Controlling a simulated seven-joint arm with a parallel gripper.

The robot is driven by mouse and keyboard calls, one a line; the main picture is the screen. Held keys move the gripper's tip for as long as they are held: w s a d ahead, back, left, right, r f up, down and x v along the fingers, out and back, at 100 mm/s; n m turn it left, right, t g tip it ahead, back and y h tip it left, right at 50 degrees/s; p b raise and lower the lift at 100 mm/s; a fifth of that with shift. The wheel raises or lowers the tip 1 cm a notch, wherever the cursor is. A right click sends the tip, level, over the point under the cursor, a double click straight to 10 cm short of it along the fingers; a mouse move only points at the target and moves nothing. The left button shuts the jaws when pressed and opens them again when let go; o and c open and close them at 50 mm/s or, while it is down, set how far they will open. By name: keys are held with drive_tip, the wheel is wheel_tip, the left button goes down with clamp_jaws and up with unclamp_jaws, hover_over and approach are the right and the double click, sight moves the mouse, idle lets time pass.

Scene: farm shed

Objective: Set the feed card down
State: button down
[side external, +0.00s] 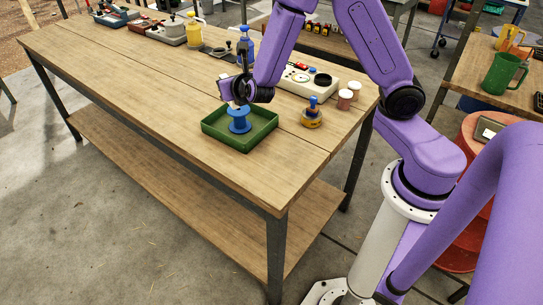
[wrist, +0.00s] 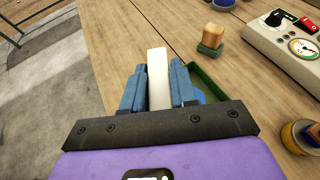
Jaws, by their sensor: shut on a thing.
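My gripper (side external: 240,100) is low over the workbench, at the back edge of a green tray (side external: 272,129). In the wrist view, its blue fingers (wrist: 158,88) are shut on a narrow white upright piece, which I take for the feed card (wrist: 157,70). In the side view the card is hardly distinguishable at the gripper. A blue spool (side external: 239,122) stands in the tray, just in front of the gripper. The tray's rim (wrist: 208,82) shows beyond the fingers in the wrist view. The card's lower end is hidden, so I cannot tell whether it touches anything.
A white gauge panel (side external: 322,90), a yellow and blue item (side external: 312,117) and small jars (side external: 345,99) stand right of the tray. A wooden block on a green base (wrist: 210,38) shows in the wrist view. The bench's front left (side external: 140,85) is clear.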

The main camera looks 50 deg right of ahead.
drive_tip(key=s+a+m+g+h, duration=0.1)
drive_tip(key=s+m+g+h, duration=0.7)
drive_tip(key=s, duration=2.3)
drive_tip(key=shift+m+t+y, duration=0.3)
drive_tip(key=shift+m+y, duration=0.2)
drive_tip(key=w+f, duration=0.3)
drive_tip(key=w, duration=0.1)
drive_tip(key=w+a+f, duration=0.1)
drive_tip(key=w+f, duration=0.1)
drive_tip(key=w, duration=0.3)
drive_tip(key=w+f, duration=0.3)
drive_tip(key=w, duration=0.1)
drive_tip(key=shift+w+a+f, duration=0.15)
drive_tip(key=shift+a+f, duration=0.05)
drive_tip(key=shift+f, duration=0.15)
drive_tip(key=shift+w+f, duration=0.15)
drive_tip(key=shift+f, duration=1.6)
drive_tip(key=c, duration=0.9)
unclamp_jaws()
drive_tip(key=shift+f, duration=0.1)
